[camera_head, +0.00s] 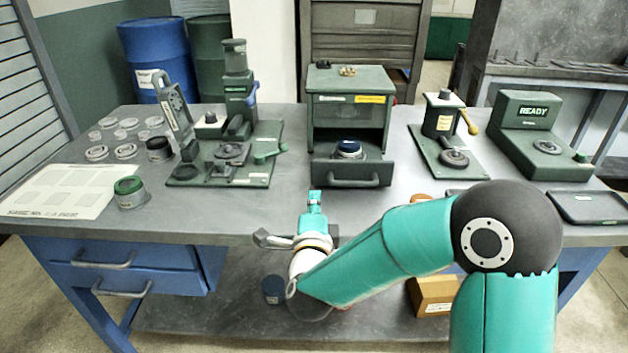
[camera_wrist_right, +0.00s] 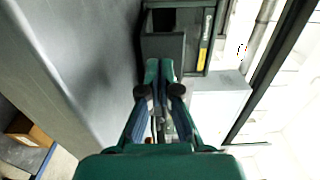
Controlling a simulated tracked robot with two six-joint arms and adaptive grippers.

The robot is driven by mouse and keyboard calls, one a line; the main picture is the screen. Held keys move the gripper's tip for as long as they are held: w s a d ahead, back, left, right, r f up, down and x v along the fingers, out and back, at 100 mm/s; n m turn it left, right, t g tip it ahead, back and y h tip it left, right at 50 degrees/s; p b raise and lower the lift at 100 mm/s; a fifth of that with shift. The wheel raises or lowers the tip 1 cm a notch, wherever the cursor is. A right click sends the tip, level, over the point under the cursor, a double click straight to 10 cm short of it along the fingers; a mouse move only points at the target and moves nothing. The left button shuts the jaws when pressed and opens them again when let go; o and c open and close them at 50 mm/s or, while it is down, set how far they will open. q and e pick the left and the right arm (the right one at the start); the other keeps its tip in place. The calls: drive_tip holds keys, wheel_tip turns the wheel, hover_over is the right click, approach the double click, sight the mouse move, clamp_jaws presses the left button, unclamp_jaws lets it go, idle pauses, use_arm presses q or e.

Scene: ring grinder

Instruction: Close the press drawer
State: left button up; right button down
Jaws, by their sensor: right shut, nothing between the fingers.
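The press (camera_head: 347,109) is a dark green box standing at the middle of the bench. Its drawer (camera_head: 350,179) is pulled out at the bottom front, with a grey handle bar on its face. My left gripper is not in view.
A green-based machine (camera_head: 232,152) stands left of the press. A small lever device (camera_head: 445,130) and a READY unit (camera_head: 538,135) stand to its right. The bench front before the drawer is clear.

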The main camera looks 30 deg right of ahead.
sight(315, 176)
drive_tip(key=p+x, duration=0.1)
drive_tip(key=x, duration=0.5)
drive_tip(key=shift+w+d, duration=0.15)
drive_tip(key=shift+w, duration=0.1)
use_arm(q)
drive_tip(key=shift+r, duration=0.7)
